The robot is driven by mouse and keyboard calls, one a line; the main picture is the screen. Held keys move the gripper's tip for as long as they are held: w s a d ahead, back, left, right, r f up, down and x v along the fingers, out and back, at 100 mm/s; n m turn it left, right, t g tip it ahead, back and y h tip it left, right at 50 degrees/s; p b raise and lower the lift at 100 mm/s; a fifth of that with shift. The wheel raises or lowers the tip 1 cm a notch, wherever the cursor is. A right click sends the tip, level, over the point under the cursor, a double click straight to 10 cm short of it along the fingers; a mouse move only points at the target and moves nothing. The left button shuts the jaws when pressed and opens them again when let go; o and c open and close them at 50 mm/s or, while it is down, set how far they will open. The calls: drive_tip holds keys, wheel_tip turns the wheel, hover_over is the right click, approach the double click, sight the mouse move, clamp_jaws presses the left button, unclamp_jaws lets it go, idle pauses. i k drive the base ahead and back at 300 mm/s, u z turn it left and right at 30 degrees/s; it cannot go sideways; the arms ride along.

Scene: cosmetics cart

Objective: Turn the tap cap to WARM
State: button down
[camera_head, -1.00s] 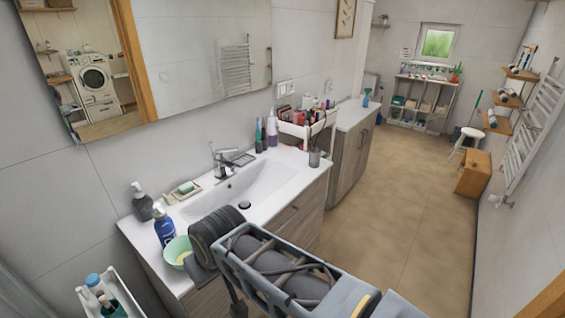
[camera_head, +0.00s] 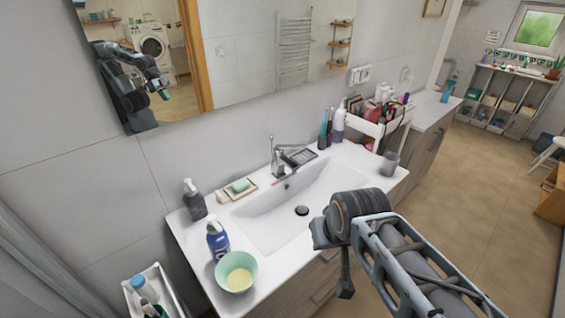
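The chrome tap (camera_head: 278,162) stands at the back edge of the white washbasin (camera_head: 262,222), with a thin upright lever or cap (camera_head: 271,143) on top. Its spout points toward the basin. Any WARM marking is too small to read. My arm reaches in from the lower right, its dark joint in front of the basin's right front edge, well apart from the tap. A dark end piece hangs below that joint; I cannot tell whether it is my gripper. My arm also shows small in the mirror, where the finger opening is unclear.
A dark soap pump (camera_head: 194,199), a blue bottle (camera_head: 217,240) and a green bowl (camera_head: 236,272) stand left of the basin. A soap dish (camera_head: 238,189) and a dark tray (camera_head: 299,157) flank the tap. A grey cup (camera_head: 389,163) stands at the right.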

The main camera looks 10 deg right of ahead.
sight(277, 151)
drive_tip(key=z, duration=2.2)
drive_tip(key=i, duration=1.65)
drive_tip(key=u, duration=3.2)
drive_tip(key=i, duration=0.5)
